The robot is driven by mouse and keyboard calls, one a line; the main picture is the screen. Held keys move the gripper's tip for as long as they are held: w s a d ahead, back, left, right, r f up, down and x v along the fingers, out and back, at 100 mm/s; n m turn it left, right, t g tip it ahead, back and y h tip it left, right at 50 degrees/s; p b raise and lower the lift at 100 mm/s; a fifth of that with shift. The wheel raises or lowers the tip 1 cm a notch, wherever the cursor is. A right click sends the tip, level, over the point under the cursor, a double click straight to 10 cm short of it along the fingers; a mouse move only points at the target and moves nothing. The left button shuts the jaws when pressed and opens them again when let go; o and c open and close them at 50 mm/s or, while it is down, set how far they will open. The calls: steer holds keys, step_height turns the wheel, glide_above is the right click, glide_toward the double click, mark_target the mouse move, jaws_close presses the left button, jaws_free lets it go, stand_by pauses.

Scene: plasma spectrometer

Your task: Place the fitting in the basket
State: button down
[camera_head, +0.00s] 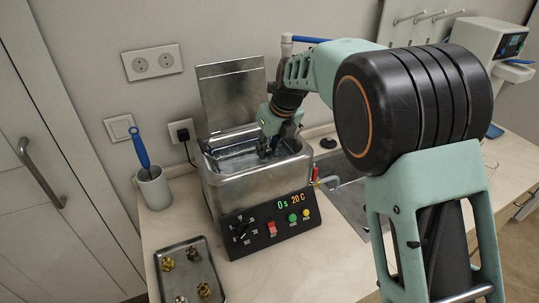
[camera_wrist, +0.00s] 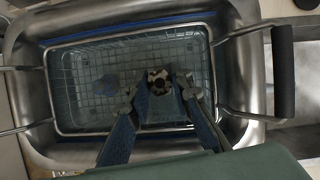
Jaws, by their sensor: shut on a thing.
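My gripper (camera_wrist: 158,88) is shut on a fitting (camera_wrist: 157,76), a small ring-like piece with dark and pale brownish parts, held between the fingertips. In the wrist view, the fitting is over the middle of the wire basket (camera_wrist: 212,75), inside the basket's outline. The basket sits in the steel tank of the bath. In the head view, my gripper (camera_head: 270,144) reaches down into the open bath (camera_head: 218,182). The fitting is hidden there. I cannot tell whether the fitting touches the basket floor.
A metal tray (camera_head: 181,281) with several brass-coloured fittings lies front left of the bath. A cup (camera_head: 154,188) with a blue-handled brush stands left. The raised lid (camera_head: 233,92) is behind the tank. A sink (camera_head: 347,198) is right. The basket's black handle (camera_wrist: 283,72) sticks out sideways.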

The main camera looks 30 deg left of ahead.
mark_target(268, 157)
steer(key=shift+w+f, duration=0.1)
steer(key=shift+f, duration=1.5)
steer(key=shift+f, duration=0.1)
steer(key=shift+f, duration=0.15)
steer(key=c, duration=1.7)
jaws_free()
steer(key=shift+c, duration=0.2)
steer(key=shift+d+r, duration=0.1)
steer(key=shift+r, duration=0.5)
steer(key=v, duration=1.1)
steer(key=shift+b, duration=0.4)
steer(key=shift+d+r, duration=0.1)
steer(key=shift+d, duration=0.05)
